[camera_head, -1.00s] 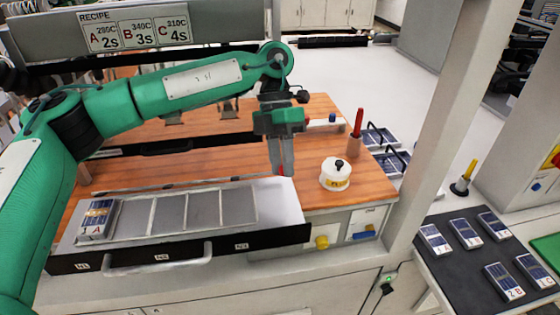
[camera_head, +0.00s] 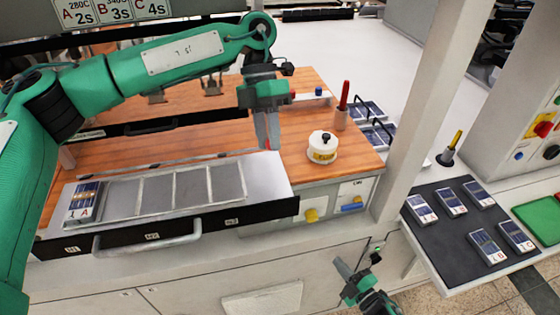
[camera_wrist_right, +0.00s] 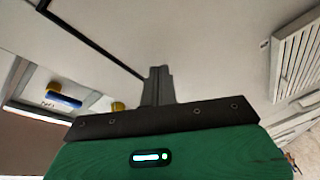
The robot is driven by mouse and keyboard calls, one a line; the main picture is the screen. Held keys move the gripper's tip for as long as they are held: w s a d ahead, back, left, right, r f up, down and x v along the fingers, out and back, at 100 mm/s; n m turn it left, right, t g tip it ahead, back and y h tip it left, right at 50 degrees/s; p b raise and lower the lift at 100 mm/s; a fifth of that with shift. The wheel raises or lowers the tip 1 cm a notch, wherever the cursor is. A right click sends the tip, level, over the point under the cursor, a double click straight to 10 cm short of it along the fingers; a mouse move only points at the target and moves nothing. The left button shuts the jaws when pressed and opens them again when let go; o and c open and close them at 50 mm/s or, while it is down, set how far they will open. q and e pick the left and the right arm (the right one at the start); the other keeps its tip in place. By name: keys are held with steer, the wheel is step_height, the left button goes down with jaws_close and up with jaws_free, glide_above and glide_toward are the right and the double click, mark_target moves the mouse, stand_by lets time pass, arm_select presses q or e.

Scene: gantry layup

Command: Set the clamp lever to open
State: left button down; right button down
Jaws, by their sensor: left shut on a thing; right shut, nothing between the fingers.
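My left gripper (camera_head: 268,141) points down at the far right corner of the metal layup tray (camera_head: 268,178) in the head view. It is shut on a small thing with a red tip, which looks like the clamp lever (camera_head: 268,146). The fingers hide most of the lever, so I cannot tell its setting. My right gripper (camera_head: 341,266) is low in front of the bench cabinet, shut and empty. Its closed fingers also show in the right wrist view (camera_wrist_right: 158,85), in front of a pale surface and away from the lever.
A white round pot (camera_head: 322,147) and a red-handled tool (camera_head: 343,96) stand right of the tray. A pale post (camera_head: 425,110) rises at right, beside a dark mat (camera_head: 448,235) with several cells.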

arm_select(q)
steer(key=shift+d+r, duration=0.15)
steer(key=shift+r, duration=0.05)
arm_select(e)
steer(key=a+r+n+g+y, duration=0.35)
steer(key=r+n, duration=0.45)
steer(key=r, duration=0.4)
steer(key=w+a+r+n+g+y, duration=0.1)
steer(key=a+r+n+g+y, duration=0.3)
steer(key=r+n, duration=0.65)
steer(key=a+r+n+g+y, duration=0.2)
steer(key=r+n+g+y, duration=0.4)
steer(key=r, duration=0.8)
steer(key=shift+n+t+h, duration=0.25)
steer(key=shift+t+h, duration=0.1)
steer(key=shift+h, duration=0.1)
steer(key=x, duration=1)
steer(key=shift+f, duration=0.1)
